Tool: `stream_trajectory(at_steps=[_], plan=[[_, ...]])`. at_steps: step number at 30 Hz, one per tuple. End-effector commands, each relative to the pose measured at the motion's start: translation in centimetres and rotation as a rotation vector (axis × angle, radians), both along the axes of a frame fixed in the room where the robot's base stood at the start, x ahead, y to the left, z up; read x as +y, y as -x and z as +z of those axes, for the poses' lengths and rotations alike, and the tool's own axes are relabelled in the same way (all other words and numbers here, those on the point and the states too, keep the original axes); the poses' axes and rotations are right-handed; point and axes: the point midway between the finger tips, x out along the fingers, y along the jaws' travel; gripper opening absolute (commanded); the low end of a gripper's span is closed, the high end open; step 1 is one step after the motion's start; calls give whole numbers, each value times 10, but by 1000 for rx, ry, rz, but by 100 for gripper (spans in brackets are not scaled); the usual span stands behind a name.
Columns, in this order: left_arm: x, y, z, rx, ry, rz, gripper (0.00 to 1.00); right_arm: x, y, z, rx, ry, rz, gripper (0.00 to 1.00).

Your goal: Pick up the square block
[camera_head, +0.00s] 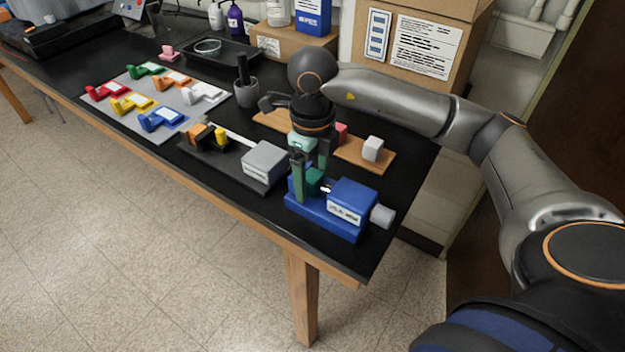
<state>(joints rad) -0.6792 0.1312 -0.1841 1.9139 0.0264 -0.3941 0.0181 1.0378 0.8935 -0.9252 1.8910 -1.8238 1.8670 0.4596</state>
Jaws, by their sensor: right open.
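Several small blocks stand on a wooden board (384,161) near the table's right end. A pale grey square block (373,149) sits toward the board's right end. A red block (341,132) and a mint-green block (301,142) are partly hidden behind my right gripper. My right gripper (310,172) is open and points down, left of the pale block and apart from it. Its fingers show in front of the board and close to a green piece (315,181) in a blue vise-like fixture (325,216). I cannot tell whether they touch it. My left gripper is not in view.
A grey box-like device (264,163) on a dark base stands left of the blue fixture. A grey mat (110,99) with several coloured pieces lies further left. A grey cup (246,94) holds a dark tool. Cardboard boxes (415,45) stand behind my right arm.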

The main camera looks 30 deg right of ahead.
Motion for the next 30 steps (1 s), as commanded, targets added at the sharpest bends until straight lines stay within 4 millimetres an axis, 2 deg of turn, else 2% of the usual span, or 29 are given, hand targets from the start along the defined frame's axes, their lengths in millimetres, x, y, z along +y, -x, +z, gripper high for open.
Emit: stream_trajectory(at_steps=[2,23,30], plan=[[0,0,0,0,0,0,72,0,0,0,0,0,0,79],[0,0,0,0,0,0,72,0,0,1,0,0,-1,0],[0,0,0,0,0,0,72,0,0,1,-1,0,-1,0]])
